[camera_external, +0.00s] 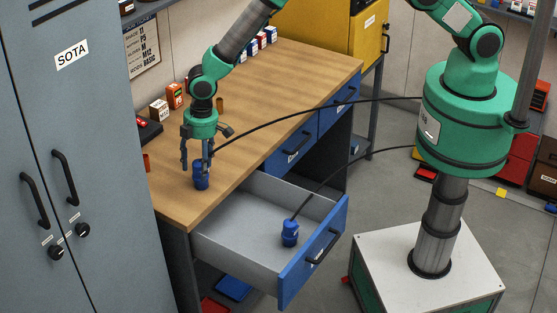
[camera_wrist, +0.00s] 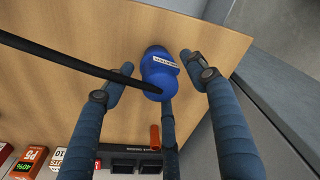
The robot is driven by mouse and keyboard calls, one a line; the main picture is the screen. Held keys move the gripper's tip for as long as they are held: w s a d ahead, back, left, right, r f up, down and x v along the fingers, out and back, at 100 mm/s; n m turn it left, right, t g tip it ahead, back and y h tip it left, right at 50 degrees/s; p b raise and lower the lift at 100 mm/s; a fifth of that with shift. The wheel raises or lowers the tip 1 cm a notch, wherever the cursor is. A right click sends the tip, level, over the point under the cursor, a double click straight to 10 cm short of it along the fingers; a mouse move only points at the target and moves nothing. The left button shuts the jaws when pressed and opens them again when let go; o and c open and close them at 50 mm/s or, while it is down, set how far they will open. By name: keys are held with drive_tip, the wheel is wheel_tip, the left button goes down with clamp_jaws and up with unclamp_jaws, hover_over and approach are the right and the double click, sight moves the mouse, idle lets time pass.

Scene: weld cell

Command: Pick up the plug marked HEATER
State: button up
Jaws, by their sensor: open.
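A blue plug (camera_external: 201,179) stands on the wooden bench top near its front edge. In the wrist view the same plug (camera_wrist: 158,72) shows a white label with small, upside-down lettering that I cannot read for certain. A black cable runs from it. My gripper (camera_external: 195,164) is just above and around this plug, its blue-grey fingers open. In the wrist view the plug lies between the spread fingers of my gripper (camera_wrist: 157,80), with visible gaps on both sides. A second blue plug (camera_external: 290,233) stands in the open drawer, its marking unreadable.
The open drawer (camera_external: 232,216) juts out below the bench top (camera_external: 285,75). Two black cables cross the space toward my column. Small boxes (camera_external: 160,110) and a brown cylinder (camera_external: 220,104) stand farther back on the bench. A grey locker (camera_external: 75,150) is at left.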

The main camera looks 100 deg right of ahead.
idle(0.4)
drive_tip(key=c, duration=1.4)
drive_tip(key=shift+r, duration=0.15)
drive_tip(key=shift+r, duration=0.65)
drive_tip(key=shift+w+r+b, duration=0.1)
drive_tip(key=shift+r+b, duration=0.4)
drive_tip(key=shift+r, duration=0.45)
drive_tip(key=s+r+b, duration=0.1)
drive_tip(key=s+b, duration=0.1)
drive_tip(key=s, duration=1.4)
drive_tip(key=shift+a+r, duration=0.3)
